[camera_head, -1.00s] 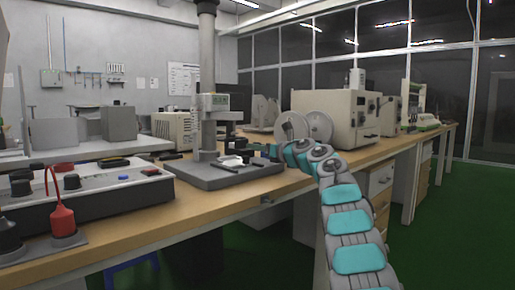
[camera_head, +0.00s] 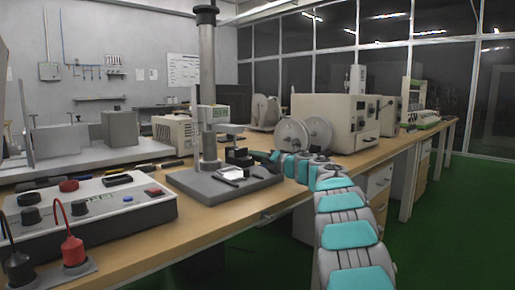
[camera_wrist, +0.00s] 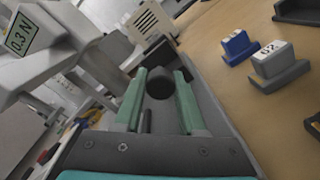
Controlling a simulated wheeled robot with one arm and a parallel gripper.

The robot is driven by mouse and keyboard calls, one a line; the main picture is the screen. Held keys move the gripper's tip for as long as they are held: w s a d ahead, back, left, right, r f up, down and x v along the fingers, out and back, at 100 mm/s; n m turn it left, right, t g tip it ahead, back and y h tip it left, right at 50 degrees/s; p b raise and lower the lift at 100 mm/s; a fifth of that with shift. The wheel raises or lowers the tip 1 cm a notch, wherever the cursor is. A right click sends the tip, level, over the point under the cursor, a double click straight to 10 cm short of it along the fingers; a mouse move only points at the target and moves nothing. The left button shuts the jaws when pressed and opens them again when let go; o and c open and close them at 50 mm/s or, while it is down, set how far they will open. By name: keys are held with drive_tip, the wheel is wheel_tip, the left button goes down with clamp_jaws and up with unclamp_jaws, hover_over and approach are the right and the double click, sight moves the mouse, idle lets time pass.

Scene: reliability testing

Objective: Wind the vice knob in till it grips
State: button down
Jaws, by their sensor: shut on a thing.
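The small dark vice (camera_head: 240,157) stands on the grey base plate (camera_head: 197,187) of the test stand. Its round black knob (camera_wrist: 160,82) shows in the wrist view between my two green fingers. My gripper (camera_wrist: 161,76) is shut on the knob. In the head view my gripper (camera_head: 273,157) reaches the vice from its right side, and the knob is hidden there. I cannot tell from these views whether the vice jaws touch anything.
The stand's column (camera_head: 207,80) and display head (camera_wrist: 28,35) rise beside the vice. A blue block (camera_wrist: 237,46) and a labelled grey block (camera_wrist: 276,68) sit on the wooden bench. Two discs (camera_head: 305,135) and a beige machine (camera_head: 335,120) stand behind my arm.

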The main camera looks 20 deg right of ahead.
drive_tip(key=m+p, duration=0.1)
drive_tip(key=p, duration=0.1)
drive_tip(key=m+p, duration=0.2)
drive_tip(key=shift+r, duration=0.3)
drive_tip(key=m+p, duration=0.2)
drive_tip(key=p, duration=0.1)
drive_tip(key=shift+f+m+p, duration=0.15)
drive_tip(key=shift+m+p, duration=0.2)
drive_tip(key=shift+m, duration=0.05)
drive_tip(key=shift+f+m, duration=0.15)
drive_tip(key=shift+m, duration=0.15)
drive_tip(key=c, duration=0.5)
unclamp_jaws()
drive_tip(key=shift+v, duration=0.8)
drive_tip(key=shift+b+v, duration=0.55)
drive_tip(key=shift+v, duration=2.55)
